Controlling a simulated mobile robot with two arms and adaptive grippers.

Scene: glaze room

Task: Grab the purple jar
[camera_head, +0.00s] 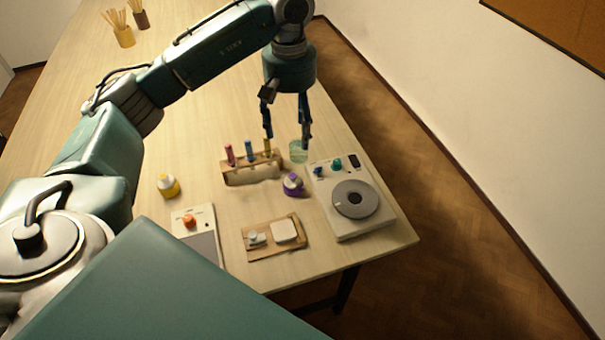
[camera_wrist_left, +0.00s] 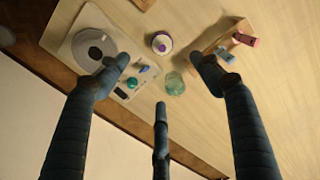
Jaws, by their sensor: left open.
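The purple jar (camera_head: 292,184) stands on the table between the test tube rack and the white device with a round plate. It has a pale lid or top part. In the left wrist view the jar (camera_wrist_left: 162,43) shows from above, beyond the fingertips and near the top middle. My left gripper (camera_head: 287,136) hangs over the table, pointing down, behind the jar in the head view. Its fingers (camera_wrist_left: 160,80) are spread apart with nothing between them. My right gripper is in neither view.
A green glass beaker (camera_head: 298,151) stands below my left gripper. The wooden rack (camera_head: 252,172) with coloured tubes is left of the jar; the white device (camera_head: 352,199) is right. A yellow jar (camera_head: 168,186), a scale-like device (camera_head: 198,235) and a wooden tray (camera_head: 262,251) are nearby.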

